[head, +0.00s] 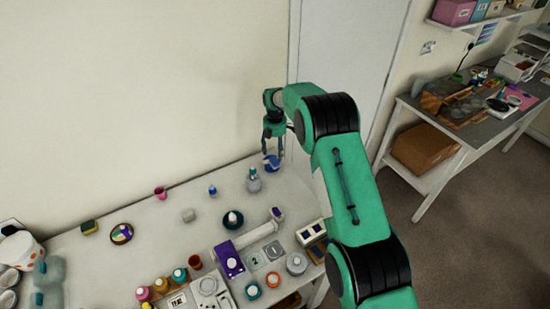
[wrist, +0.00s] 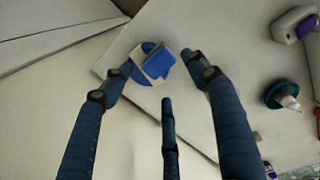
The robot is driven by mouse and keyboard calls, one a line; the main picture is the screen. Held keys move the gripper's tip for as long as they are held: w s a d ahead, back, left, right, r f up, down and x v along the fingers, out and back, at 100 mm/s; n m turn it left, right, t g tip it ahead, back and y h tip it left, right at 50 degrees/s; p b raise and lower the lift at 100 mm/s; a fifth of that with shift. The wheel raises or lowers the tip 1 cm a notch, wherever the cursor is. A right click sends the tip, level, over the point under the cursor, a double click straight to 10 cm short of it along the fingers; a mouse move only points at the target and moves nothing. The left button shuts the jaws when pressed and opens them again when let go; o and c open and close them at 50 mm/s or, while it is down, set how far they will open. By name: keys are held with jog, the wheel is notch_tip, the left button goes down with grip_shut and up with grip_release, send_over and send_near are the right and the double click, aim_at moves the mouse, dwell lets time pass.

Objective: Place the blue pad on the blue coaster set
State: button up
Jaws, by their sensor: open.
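The fingers look open. Whether any fingertip touches the pad, and whether the pad lies flat, I cannot tell.
A dark teal dish with a pale cone (head: 232,219), a small blue bottle (head: 212,190) and a pink cup (head: 160,192) stand farther left. The wall (head: 150,90) runs behind. Several jars crowd the front.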

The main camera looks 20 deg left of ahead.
aim_at(275, 160)
jog(key=shift+r, duration=2.8)
